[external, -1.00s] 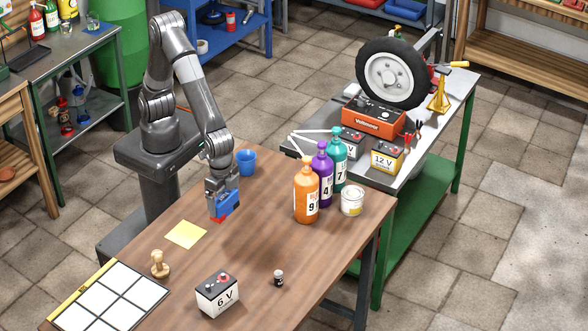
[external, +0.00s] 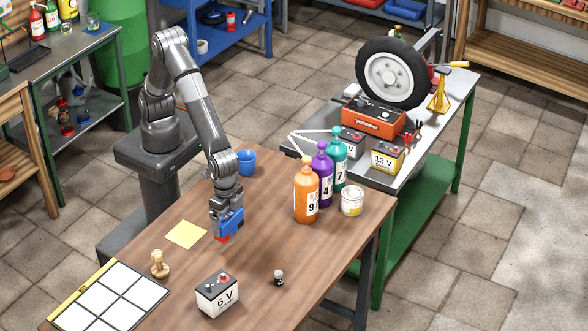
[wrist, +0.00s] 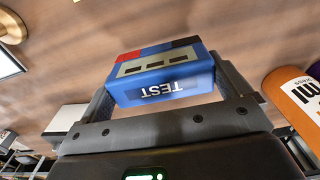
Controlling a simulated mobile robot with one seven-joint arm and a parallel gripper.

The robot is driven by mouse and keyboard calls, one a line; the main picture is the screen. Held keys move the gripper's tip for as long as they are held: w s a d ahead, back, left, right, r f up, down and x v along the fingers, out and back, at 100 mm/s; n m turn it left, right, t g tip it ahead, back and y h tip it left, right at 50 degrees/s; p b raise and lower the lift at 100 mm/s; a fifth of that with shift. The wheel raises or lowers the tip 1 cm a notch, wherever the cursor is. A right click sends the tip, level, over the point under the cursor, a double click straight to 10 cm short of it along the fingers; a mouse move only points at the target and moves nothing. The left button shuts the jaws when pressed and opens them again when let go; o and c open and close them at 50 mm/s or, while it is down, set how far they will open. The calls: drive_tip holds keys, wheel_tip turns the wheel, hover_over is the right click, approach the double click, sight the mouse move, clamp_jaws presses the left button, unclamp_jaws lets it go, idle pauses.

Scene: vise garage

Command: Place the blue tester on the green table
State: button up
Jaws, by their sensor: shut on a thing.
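The blue tester (external: 230,222) is a small blue box with a red patch at one end. In the wrist view the tester (wrist: 160,80) shows the word TEST, with red and black parts at its far end. My gripper (external: 227,226) is shut on the tester, with one finger on each side of it. It holds the tester over the brown wooden table, and I cannot tell whether it touches the top. The green table (external: 425,205) stands behind to the right, with a grey top and green legs and shelf.
Orange (external: 306,190), purple (external: 321,172) and teal (external: 338,160) bottles and a white can (external: 352,200) stand on the wooden table (external: 190,275) towards the green one. The green table carries a wheel (external: 390,73), an orange Voltmaster box (external: 374,118) and batteries (external: 387,158).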

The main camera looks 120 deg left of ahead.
sight(233, 229)
drive_tip(key=shift+w+a+f, duration=0.3)
drive_tip(key=shift+w+f, duration=0.1)
drive_tip(key=shift+w, duration=0.05)
drive_tip(key=shift+f, duration=1.9)
drive_tip(key=shift+f, duration=0.2)
drive_tip(key=o, duration=0.7)
drive_tip(key=shift+r, duration=0.1)
